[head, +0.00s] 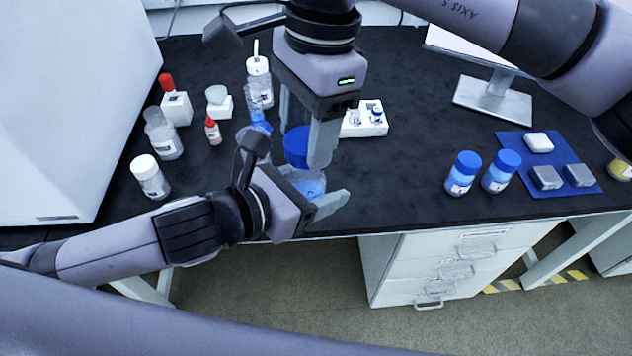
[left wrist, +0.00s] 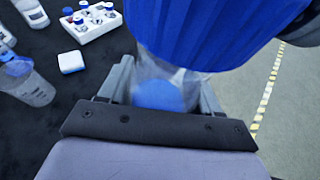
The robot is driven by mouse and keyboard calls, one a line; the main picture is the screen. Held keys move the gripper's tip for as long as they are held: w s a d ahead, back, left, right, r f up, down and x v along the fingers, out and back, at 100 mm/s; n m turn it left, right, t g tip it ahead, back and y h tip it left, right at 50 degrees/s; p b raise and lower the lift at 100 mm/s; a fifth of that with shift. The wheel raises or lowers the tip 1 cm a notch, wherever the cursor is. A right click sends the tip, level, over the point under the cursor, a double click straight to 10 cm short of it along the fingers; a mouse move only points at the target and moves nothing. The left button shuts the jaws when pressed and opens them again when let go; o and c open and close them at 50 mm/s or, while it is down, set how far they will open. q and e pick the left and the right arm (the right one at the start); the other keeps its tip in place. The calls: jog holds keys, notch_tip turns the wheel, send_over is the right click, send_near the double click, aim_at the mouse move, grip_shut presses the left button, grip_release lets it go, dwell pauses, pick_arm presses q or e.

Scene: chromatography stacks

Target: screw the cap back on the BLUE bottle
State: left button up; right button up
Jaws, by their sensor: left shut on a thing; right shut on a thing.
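A blue ribbed cap (head: 297,145) is between the fingers of my right gripper (head: 304,140), which comes down from above and is shut on it. Below it, my left gripper (head: 318,188) is shut on a clear bottle (head: 310,184) with blue liquid. In the left wrist view the bottle (left wrist: 163,92) stands between my left fingers. The cap (left wrist: 215,30) fills the top of that view, right over the bottle's mouth. The cap hides the mouth and thread, so I cannot tell whether cap and bottle touch.
Two blue-capped bottles (head: 464,172) stand to the right, by a blue mat (head: 520,149) with small blocks. A white vial rack (head: 365,121) sits behind my grippers. Several bottles, including a white-capped one (head: 150,178), stand on the left. The black bench's front edge is close below.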

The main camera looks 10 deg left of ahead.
aim_at(307, 184)
jog(key=shift+f, duration=0.1)
dwell(0.7)
jog(key=shift+f, duration=0.8)
jog(key=shift+f, duration=0.55)
jog(key=m+t, duration=0.1)
jog(key=m, duration=0.5)
jog(key=m+t, duration=0.1)
jog(key=m, duration=0.6)
jog(key=shift+s, duration=0.15)
jog(key=o, duration=1)
